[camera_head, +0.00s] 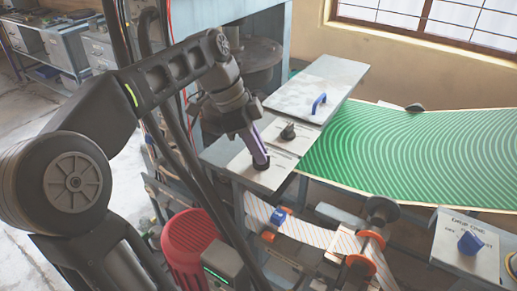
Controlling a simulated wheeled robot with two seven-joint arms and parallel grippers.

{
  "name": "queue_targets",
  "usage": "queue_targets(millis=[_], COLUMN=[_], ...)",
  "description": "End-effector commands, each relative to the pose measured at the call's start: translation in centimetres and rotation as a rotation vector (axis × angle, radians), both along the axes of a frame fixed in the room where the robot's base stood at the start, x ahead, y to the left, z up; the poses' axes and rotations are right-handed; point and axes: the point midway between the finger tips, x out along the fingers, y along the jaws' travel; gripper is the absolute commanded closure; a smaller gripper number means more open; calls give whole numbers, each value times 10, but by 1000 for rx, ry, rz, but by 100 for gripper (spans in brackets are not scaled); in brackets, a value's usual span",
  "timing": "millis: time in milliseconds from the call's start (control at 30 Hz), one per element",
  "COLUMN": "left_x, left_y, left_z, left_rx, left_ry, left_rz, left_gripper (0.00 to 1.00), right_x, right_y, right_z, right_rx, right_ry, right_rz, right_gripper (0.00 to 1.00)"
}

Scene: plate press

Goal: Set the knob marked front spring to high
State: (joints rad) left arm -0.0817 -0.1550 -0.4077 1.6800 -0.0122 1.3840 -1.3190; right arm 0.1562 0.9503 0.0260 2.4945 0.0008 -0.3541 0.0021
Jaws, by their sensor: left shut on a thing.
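My left gripper (260,161) reaches down from the upper left and is shut on a dark knob on the nearest small grey plate (250,175). The fingers cover most of that knob, so its pointer and setting cannot be read. A second black knob (288,132) stands free on the plate just behind. The small print beside both knobs is too small to read, so I cannot tell which is marked front spring. My right gripper is not in view.
A larger grey plate with a blue handle (319,104) lies behind the knobs. A green patterned belt (400,150) runs to the right. A blue knob (470,243) sits on a separate panel at lower right. A red ribbed drum (190,245) and striped tape rolls lie below.

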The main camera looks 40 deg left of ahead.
Motion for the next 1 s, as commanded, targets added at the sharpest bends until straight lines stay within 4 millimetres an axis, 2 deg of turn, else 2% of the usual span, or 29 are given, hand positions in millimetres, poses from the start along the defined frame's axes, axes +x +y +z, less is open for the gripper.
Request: queue_targets(millis=[33,300,533,667,1000], left_x=[0,0,0,-1,-11], left_y=[0,0,0,2,16], left_z=[0,0,1,8,53], left_rx=[2,1,0,0,0], left_ry=[-1,-1,0,0,0], left_rz=[-1,0,0,1,2], left_gripper=[87,66,66,66,66], right_x=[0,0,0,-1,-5], right_y=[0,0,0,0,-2], right_z=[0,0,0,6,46], right_rx=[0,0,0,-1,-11], right_ry=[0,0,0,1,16], right_rz=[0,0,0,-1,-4], right_gripper=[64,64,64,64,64])
